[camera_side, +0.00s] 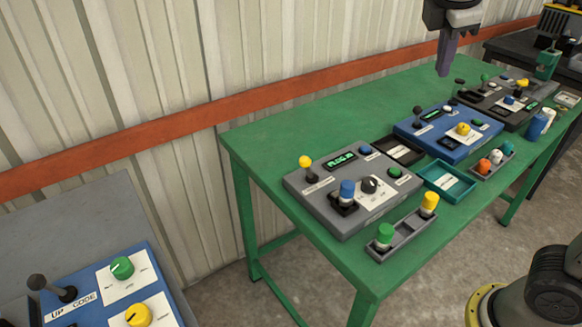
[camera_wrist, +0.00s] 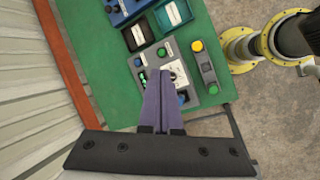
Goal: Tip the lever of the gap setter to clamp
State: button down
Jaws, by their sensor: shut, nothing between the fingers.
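No label reading gap setter is legible, so I cannot tell which panel it is. A grey panel (camera_side: 330,215) at the table's near end has a yellow-topped lever (camera_side: 305,162) standing roughly upright, a green display, a blue knob and a black dial. A blue panel (camera_side: 470,147) in the middle has a black-topped lever (camera_side: 417,111). A dark panel (camera_side: 490,108) stands behind it. My gripper (camera_side: 443,74) is shut and empty, high above the table in the side view. In the wrist view its fingers (camera_wrist: 165,78) cover part of the grey panel (camera_wrist: 158,55).
A grey tray with green and yellow pegs (camera_side: 405,237) lies beside the grey panel. A teal tray (camera_side: 447,182), a black tray (camera_side: 398,150) and a tray of coloured pieces (camera_side: 493,161) are nearby. Another blue panel (camera_side: 95,300) stands at lower left. The green tabletop (camera_side: 290,128) is bare along the back.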

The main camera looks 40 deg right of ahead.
jog(key=w+a+n+h, duration=0.25)
jog(key=w+a, duration=0.25)
jog(key=w, duration=0.4)
jog(key=n+g+h, duration=0.1)
jog(key=n, duration=0.2)
send_over(307, 168)
jog(key=s, duration=0.4)
notch_tip(307, 168, down, 5)
jog(key=w+a+f+n+h, duration=0.2)
jog(key=a+f+n, duration=0.1)
jog(key=a+f, duration=1.35)
jog(key=w+d+r+x, duration=0.1)
jog(key=r+x, duration=0.1)
jog(key=x, duration=1.1)
jog(key=shift+w+d+t, duration=0.25)
jog(key=shift+d+t, duration=0.15)
jog(key=shift+d, duration=0.1)
